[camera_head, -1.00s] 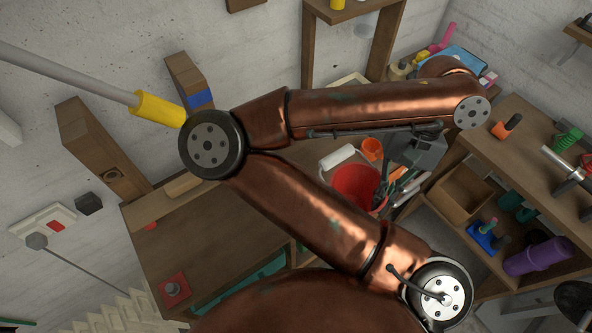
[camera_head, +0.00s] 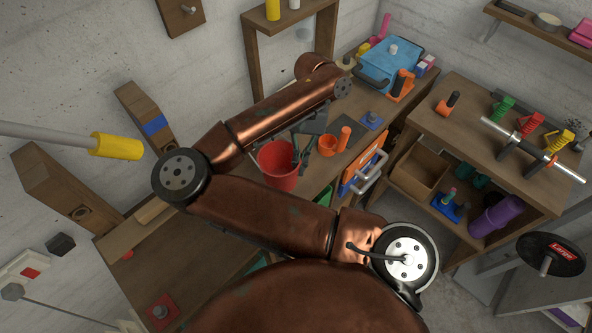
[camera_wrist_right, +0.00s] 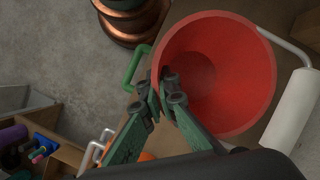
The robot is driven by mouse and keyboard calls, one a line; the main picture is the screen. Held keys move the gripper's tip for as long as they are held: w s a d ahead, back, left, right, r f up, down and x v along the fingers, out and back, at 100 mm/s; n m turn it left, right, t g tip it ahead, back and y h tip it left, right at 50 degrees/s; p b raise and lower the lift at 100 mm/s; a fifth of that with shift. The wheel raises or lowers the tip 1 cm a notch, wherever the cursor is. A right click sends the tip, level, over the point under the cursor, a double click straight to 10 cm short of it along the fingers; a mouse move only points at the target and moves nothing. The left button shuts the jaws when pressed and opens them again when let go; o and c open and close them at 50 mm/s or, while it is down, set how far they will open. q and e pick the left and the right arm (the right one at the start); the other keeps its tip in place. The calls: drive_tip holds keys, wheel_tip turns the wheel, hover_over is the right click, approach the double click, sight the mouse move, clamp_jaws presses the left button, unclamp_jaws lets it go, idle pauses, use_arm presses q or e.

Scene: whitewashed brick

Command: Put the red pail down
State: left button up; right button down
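The red pail (camera_head: 276,168) is upright at the wooden workbench (camera_head: 222,262), beneath my right forearm. In the right wrist view the pail (camera_wrist_right: 238,95) fills the upper middle, and I look into its open mouth. My right gripper (camera_wrist_right: 163,84) has its green fingers closed on the pail's near left rim, one finger inside and one outside. In the head view my right gripper (camera_head: 298,150) shows only in part at the pail's rim. Whether the pail's base touches the bench cannot be told. My left gripper is not in view.
An orange cup (camera_head: 327,146) stands just right of the pail. A white paint roller (camera_wrist_right: 291,108) lies close beside it. A blue toolbox (camera_head: 392,62) is farther back. A second bench (camera_head: 470,125) with tools stands to the right.

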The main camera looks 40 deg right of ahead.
sight(277, 165)
drive_tip(key=shift+w+f, duration=0.55)
drive_tip(key=shift+f, duration=0.05)
wheel_tip(277, 165, down, 3)
drive_tip(key=shift+w+d+f, duration=0.1)
drive_tip(key=shift+w, duration=0.05)
drive_tip(key=shift+f, duration=0.15)
drive_tip(key=shift+f+b, duration=0.2)
drive_tip(key=shift+b, duration=0.25)
drive_tip(key=c, duration=2.2)
unclamp_jaws()
drive_tip(key=shift+o, duration=0.2)
drive_tip(key=shift+r, duration=0.1)
